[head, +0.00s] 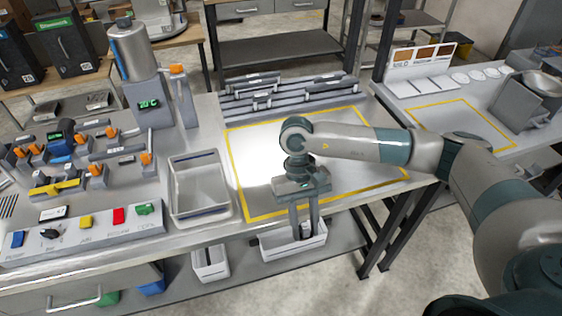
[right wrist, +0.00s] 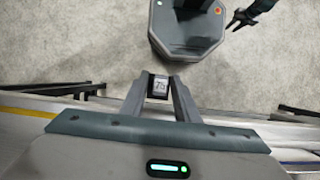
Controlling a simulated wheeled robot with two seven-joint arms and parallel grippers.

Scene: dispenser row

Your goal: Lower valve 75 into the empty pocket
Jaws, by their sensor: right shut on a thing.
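My right gripper (head: 305,232) points down at the front edge of the bench, in front of the yellow-outlined area. In the right wrist view its two fingertips (right wrist: 160,90) are closed on a small dark block with a pale label reading 75, valve 75 (right wrist: 160,85). In the head view the fingers hide most of the valve, and a white bin lies behind the fingertips. I cannot make out which opening is the empty pocket. A dark gripper with two spread prongs, my left gripper (right wrist: 236,24), shows at the upper right of the wrist view.
A white bin (head: 272,246) sits on the lower shelf under the gripper, with another bin (head: 210,265) to its left. An empty grey tray (head: 182,212) stands on the bench. Orange-handled fittings (head: 97,169) and a steel dispenser (head: 133,50) stand further left. Grey rails (head: 300,97) line the back.

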